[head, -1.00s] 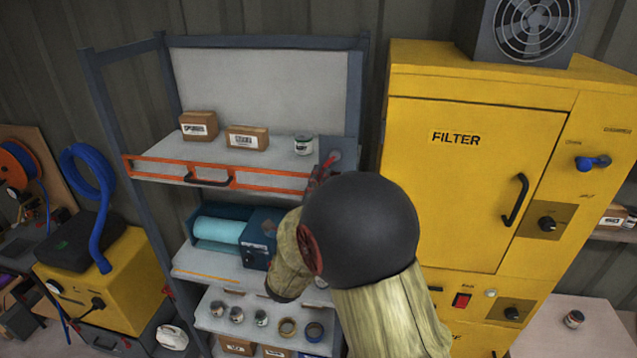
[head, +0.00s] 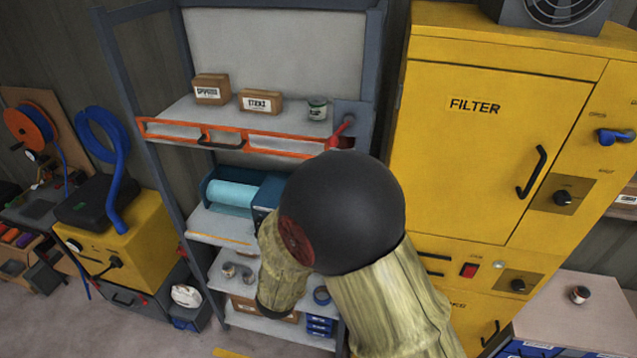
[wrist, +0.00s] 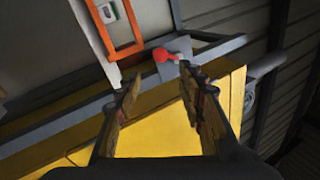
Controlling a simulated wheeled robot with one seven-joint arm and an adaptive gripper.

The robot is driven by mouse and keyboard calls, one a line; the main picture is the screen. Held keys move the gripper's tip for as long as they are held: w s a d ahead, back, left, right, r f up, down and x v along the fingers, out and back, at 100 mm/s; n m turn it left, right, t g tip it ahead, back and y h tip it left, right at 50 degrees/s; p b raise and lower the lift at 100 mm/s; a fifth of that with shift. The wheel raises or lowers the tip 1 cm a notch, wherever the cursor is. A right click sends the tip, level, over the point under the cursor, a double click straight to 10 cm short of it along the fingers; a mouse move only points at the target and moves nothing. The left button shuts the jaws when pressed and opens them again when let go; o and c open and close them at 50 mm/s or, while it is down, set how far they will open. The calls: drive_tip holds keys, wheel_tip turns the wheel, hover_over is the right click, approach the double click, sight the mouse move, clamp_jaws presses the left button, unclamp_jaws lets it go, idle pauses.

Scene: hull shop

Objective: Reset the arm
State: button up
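My gripper (wrist: 160,95) shows in the wrist view with its two worn, yellow-brown fingers spread apart and nothing between them. Past the fingertips are a red knob on a grey plate (wrist: 172,54) and the shelf's orange rail (wrist: 122,42). In the head view my arm, with a black round joint and yellowish sleeves, covers the middle of the picture and hides my gripper. The red handle (head: 341,131) sits at the right end of the upper shelf, just above the black joint.
A grey rack (head: 250,109) holds two brown boxes (head: 260,102) and a small can (head: 317,108) behind the orange rail. A yellow filter cabinet (head: 470,150) stands close on the right. A yellow machine (head: 125,245) with a blue hose stands left. Floor shows at lower left.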

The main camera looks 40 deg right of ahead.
idle(0.4)
drive_tip(key=s+d+f+m+g+y+b, duration=0.1)
drive_tip(key=s+d+f+m+g, duration=0.2)
drive_tip(key=s+f+m+g, duration=0.4)
drive_tip(key=s+d+f+m+g+y, duration=0.1)
drive_tip(key=s+d+f+m+g, duration=0.3)
drive_tip(key=m, duration=0.5)
drive_tip(key=s+a+f+m+g+y+b, duration=0.3)
drive_tip(key=s+a+f+m+y+b, duration=0.25)
drive_tip(key=s+f+m, duration=0.4)
drive_tip(key=w+a+f+m+t+y+b, duration=0.1)
drive_tip(key=a+f+m+t+y+b, duration=0.3)
drive_tip(key=a+f+m+b, duration=0.3)
drive_tip(key=w+a+f+m+t+y+b, duration=0.2)
drive_tip(key=a+f+m+y+b, duration=0.4)
drive_tip(key=a+b, duration=0.8)
drive_tip(key=m+t+y+b, duration=0.1)
drive_tip(key=b, duration=0.4)
drive_tip(key=shift+a+f+t, duration=0.3)
drive_tip(key=shift+f+t, duration=0.1)
